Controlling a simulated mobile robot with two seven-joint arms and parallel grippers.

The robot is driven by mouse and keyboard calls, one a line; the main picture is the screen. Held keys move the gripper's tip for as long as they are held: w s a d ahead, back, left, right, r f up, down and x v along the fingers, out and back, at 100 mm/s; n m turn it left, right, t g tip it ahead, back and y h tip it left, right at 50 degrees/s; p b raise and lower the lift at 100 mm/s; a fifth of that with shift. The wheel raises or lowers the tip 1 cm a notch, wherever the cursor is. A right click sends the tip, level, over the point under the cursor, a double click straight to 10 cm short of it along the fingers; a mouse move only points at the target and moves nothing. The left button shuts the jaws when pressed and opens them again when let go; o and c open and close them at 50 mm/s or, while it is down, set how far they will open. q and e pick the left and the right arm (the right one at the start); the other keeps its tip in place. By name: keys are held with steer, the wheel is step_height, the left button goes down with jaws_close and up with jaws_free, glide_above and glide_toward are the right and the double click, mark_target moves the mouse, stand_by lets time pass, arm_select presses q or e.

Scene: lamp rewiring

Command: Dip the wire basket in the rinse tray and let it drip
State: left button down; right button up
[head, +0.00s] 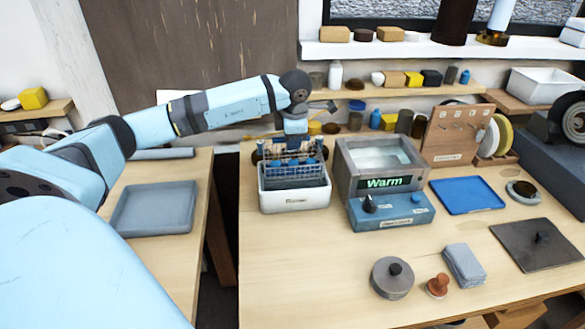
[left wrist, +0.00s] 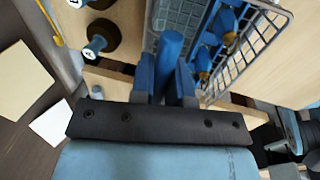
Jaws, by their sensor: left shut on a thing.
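The wire basket (head: 297,180) is a grey mesh with several blue-topped things in it. It is at the white tub (head: 295,202), which has a small label on its front and looks like the rinse tray. The basket's lower part is hidden behind the tub's front wall, and its upper mesh shows above the rim. I cannot tell how deep it sits or whether it touches water. My left gripper (head: 300,146) is above the basket, shut on its blue handle (left wrist: 171,46). The left wrist view shows the mesh (left wrist: 262,45) beside the fingers. My right gripper is out of view.
A heated bath (head: 345,172) reading "Warm" stands close right of the tub. A blue tray (head: 467,195), a dark plate (head: 538,245), a round lidded pot (head: 392,279) and a stamp (head: 437,286) lie further right. A grey tray (head: 153,208) is on the left table, across a gap.

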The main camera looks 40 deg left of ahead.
arm_select(q)
steer(key=shift+r+p, duration=1.2)
steer(key=shift+r, duration=0.85)
